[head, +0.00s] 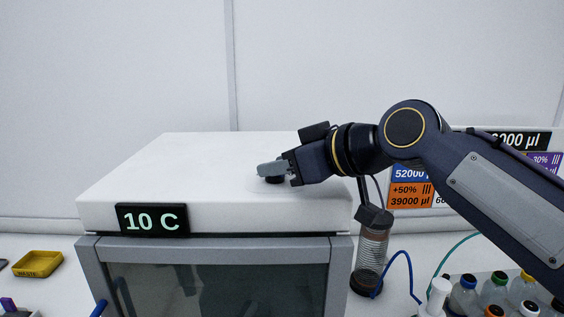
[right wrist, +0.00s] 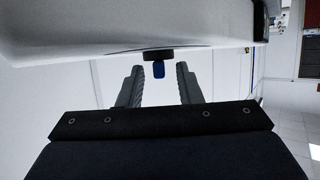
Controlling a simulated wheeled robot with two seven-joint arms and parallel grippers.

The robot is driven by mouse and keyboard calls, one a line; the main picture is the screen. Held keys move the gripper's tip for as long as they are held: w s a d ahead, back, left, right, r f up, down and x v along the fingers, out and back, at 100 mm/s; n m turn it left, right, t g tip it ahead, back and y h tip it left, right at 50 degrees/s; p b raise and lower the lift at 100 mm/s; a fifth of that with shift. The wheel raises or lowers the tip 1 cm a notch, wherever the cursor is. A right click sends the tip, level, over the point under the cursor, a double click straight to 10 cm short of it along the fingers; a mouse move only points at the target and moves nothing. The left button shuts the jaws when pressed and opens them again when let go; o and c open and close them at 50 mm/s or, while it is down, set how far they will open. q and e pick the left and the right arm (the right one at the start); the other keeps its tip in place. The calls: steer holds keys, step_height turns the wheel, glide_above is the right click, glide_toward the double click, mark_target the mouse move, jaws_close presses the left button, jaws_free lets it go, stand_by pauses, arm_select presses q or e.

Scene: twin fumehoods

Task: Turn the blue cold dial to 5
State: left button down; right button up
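The cooler is a white-topped box (head: 150,170) with a glass front, and its black display (head: 152,219) reads 10 C. The dial sits on its top; only a dark part of it (head: 275,180) shows in the head view, below my right gripper (head: 271,168). In the right wrist view the dial's blue grip (right wrist: 158,70) and black base show between and just beyond the two grey fingertips. The fingers are apart, with a gap on each side of the blue grip. No touch is visible. My left gripper is in neither view.
A clear cylinder with cables (head: 371,250) stands right of the cooler. Several capped bottles (head: 494,290) stand at the lower right, near volume signs (head: 410,195). A yellow waste tray (head: 37,264) lies at the left. The cooler top left of the dial is clear.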

steer(key=shift+d, duration=0.1)
jaws_close()
steer(key=shift+s, duration=0.1)
steer(key=shift+s+r+m+t+h+p, duration=0.1)
steer(key=shift+r+m+t+h+p, duration=0.05)
steer(key=shift+m+t+h+p, duration=0.45)
steer(key=shift+s+a+m+t+h, duration=0.1)
steer(key=shift+a+m+t+h, duration=0.2)
steer(key=shift+m+t+h, duration=0.5)
steer(key=m+h, duration=0.1)
steer(key=m+t+h+b, duration=0.1)
steer(key=m+h+b, duration=0.1)
steer(key=shift+a+f+m+t, duration=0.25)
steer(key=shift+f+m+t, duration=0.05)
steer(key=shift+a+r+m+h+b, duration=0.1)
steer(key=shift+m+h+b, duration=0.55)
steer(key=shift+h, duration=0.25)
steer(key=shift+m+t+h, duration=0.3)
steer(key=shift+m+h, duration=0.65)
steer(key=shift+h, duration=0.15)
